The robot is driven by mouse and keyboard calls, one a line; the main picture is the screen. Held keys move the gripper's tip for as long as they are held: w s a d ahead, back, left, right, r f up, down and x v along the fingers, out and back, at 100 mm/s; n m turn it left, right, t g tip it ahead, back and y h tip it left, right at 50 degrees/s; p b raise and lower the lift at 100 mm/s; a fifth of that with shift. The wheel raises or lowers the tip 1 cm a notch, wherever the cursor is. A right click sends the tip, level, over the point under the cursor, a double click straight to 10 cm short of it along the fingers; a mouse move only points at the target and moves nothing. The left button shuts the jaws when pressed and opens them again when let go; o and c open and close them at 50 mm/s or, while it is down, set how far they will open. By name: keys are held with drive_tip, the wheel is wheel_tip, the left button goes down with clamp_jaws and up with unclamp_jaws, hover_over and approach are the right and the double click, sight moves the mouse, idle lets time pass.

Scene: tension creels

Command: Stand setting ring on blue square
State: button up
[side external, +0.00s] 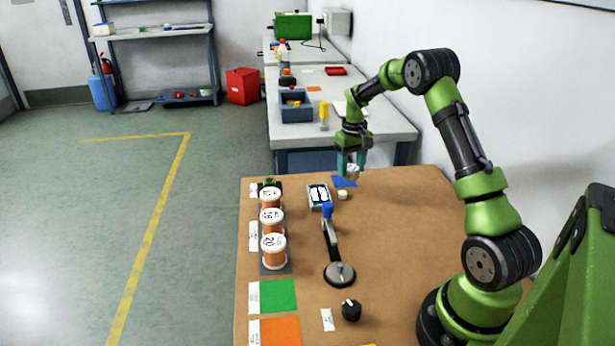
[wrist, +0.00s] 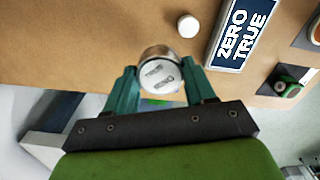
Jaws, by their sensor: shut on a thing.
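The setting ring, a silver round piece with small dark lettering on its face, is held between the teal fingers of my gripper (wrist: 160,88) in the wrist view (wrist: 158,72). In the side view my gripper (side external: 352,163) is above the far edge of the brown table, over or close to the blue square (side external: 345,183). The blue square lies flat, partly below the gripper. I cannot tell the exact gap between ring and square. The square is not clearly visible in the wrist view.
A white round piece (side external: 342,195) and a ZERO TRUE plate (side external: 318,193) are close by. A black arm on a round base (side external: 340,274) stands mid-table. Copper spools (side external: 272,217) line the left. Green (side external: 278,295) and orange (side external: 280,331) squares and a black knob (side external: 351,311) are nearer.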

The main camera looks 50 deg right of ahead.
drive_tip(key=w+d, duration=0.2)
drive_tip(key=w, duration=0.1)
drive_tip(key=shift+w+f, duration=0.1)
drive_tip(key=shift+w+d+f, duration=0.2)
drive_tip(key=shift+f, duration=1.6)
drive_tip(key=shift+f, duration=0.15)
drive_tip(key=o, duration=1.2)
